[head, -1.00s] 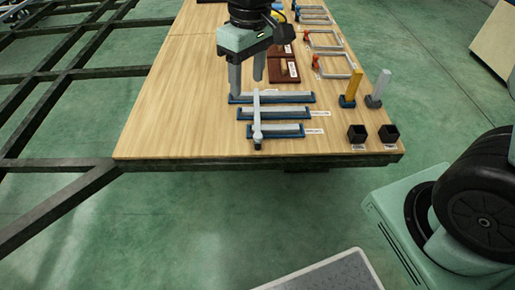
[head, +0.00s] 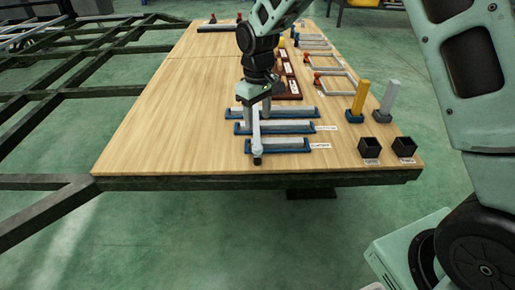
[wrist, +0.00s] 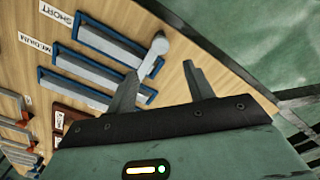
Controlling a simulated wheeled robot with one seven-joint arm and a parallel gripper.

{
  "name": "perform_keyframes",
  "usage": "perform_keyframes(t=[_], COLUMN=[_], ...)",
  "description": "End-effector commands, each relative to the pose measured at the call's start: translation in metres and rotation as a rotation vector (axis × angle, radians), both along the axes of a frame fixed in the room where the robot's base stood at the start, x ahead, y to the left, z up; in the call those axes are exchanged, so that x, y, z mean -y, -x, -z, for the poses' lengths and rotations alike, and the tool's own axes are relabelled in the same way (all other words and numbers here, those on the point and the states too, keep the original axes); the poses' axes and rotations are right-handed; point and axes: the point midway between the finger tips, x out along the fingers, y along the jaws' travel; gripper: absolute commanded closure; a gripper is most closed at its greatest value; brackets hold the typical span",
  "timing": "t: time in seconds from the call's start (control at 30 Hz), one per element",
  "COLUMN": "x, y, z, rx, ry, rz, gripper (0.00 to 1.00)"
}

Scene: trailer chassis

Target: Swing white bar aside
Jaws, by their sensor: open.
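The white bar (head: 256,135) lies across the blue-edged trays near the table's front edge, with its rounded end toward that edge. It also shows in the wrist view (wrist: 153,59), where its rounded end points up and its other part runs behind the left finger. My gripper (head: 254,112) is open over the far part of the bar, pointing down. In the wrist view my gripper (wrist: 160,73) has its fingers apart, with the bar close to the left finger. I cannot tell whether they touch. The three trays (head: 290,147) hold grey strips.
Two black cups (head: 370,149) stand at the table's front right. A yellow post (head: 359,98) and a grey post (head: 388,98) stand behind them. Grey frames with red knobs (head: 333,82) lie farther back. The table's left side is bare.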

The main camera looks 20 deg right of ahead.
Motion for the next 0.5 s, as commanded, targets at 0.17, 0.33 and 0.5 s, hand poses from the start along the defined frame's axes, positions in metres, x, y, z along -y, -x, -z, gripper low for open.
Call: perform_keyframes(t=[0.17,0.33,0.5], x=[0.0,0.0,-0.001], y=[0.001,0.001,0.001], z=[0.044,0.076,0.098], rx=[-0.003,-0.003,-0.001], ry=[0.0,0.0,0.0], rz=[-0.001,-0.001,0.0], gripper=[0.48,0.48,0.48])
